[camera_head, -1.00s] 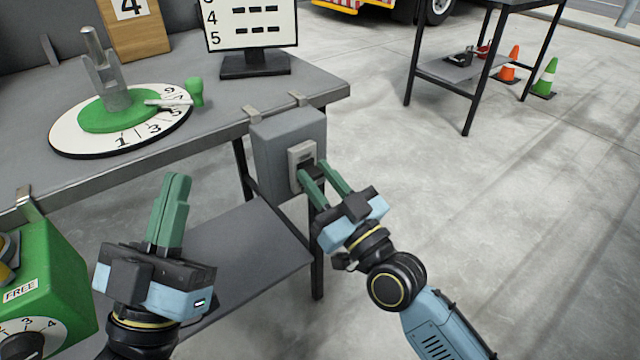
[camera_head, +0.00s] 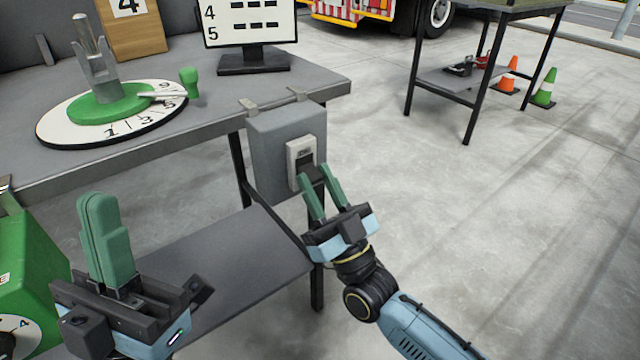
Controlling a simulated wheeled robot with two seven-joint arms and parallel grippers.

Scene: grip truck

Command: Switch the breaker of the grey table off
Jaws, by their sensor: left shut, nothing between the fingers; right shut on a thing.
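The breaker is a grey box (camera_head: 265,150) hung by hooks on the front edge of the grey table (camera_head: 170,163). My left gripper (camera_head: 98,205) is shut and empty, fingers pointing up, in front of the table at the lower left.
A numbered dial (camera_head: 60,128) with a green hub and a small screen (camera_head: 250,25) stand on the table. A green box (camera_head: 30,265) is at the left edge. A lower shelf (camera_head: 230,262) lies behind my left gripper.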

